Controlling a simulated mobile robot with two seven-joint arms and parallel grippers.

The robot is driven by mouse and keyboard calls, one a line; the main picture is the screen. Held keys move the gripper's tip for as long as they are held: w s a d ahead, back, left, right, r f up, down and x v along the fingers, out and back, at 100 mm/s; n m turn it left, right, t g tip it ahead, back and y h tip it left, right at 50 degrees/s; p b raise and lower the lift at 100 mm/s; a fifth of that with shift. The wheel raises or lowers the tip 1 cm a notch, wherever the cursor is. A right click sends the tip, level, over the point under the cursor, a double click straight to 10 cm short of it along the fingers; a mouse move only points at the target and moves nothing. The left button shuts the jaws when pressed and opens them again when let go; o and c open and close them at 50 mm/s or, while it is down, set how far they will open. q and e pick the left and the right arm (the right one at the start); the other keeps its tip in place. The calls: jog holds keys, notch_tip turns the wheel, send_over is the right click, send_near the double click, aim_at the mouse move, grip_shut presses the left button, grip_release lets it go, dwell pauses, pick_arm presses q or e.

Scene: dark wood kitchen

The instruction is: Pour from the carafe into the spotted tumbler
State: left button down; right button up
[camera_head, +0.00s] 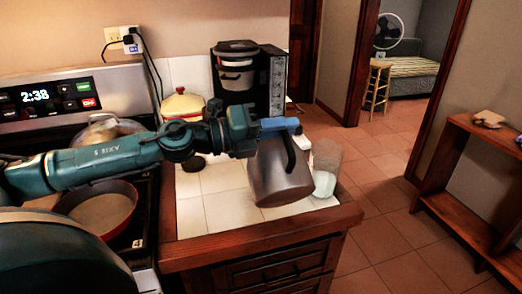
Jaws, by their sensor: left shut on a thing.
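A brownish-grey carafe (279,178) with a black handle hangs over the right part of the tiled counter, slightly tilted. My left gripper (283,128) comes in from the left and is shut on it near the handle and top. A tumbler (327,156) with a speckled brown upper part and a pale greenish lower part stands just right of the carafe, near the counter's right edge. Its left side is close to the carafe; I cannot tell if they touch. No flow of liquid shows. My right gripper is not in view.
A black coffee maker (250,82) and a yellow-lidded pot (183,104) stand at the back of the counter. A stove with a red pan (98,212) is on the left. The white tiles (204,211) left of the carafe are clear.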

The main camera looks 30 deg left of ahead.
aim_at(277, 114)
pick_arm(q)
jog(key=shift+w+a+r+n+p, duration=0.15)
jog(key=shift+a+r+n+p, duration=0.05)
jog(key=shift+r, duration=0.2)
jog(key=shift+w+a+r+n+p, duration=0.15)
jog(key=shift+r+n, duration=0.05)
jog(key=shift+r, duration=0.15)
jog(key=shift+w+a+r+n, duration=0.25)
jog(key=shift+w+a+n, duration=0.1)
jog(key=shift+a+n, duration=0.05)
jog(key=shift+w+a+r+p, duration=0.1)
jog(key=shift+p, duration=0.25)
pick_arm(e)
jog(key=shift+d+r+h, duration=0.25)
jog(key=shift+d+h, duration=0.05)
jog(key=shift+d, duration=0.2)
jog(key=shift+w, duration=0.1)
pick_arm(q)
jog(key=shift+w+a+r+n, duration=0.15)
jog(key=shift+r+n, duration=0.05)
jog(key=shift+n, duration=0.2)
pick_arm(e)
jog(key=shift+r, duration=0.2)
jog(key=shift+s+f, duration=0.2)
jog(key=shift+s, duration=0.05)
pick_arm(q)
jog(key=shift+a+p, duration=0.1)
jog(key=shift+p, duration=0.2)
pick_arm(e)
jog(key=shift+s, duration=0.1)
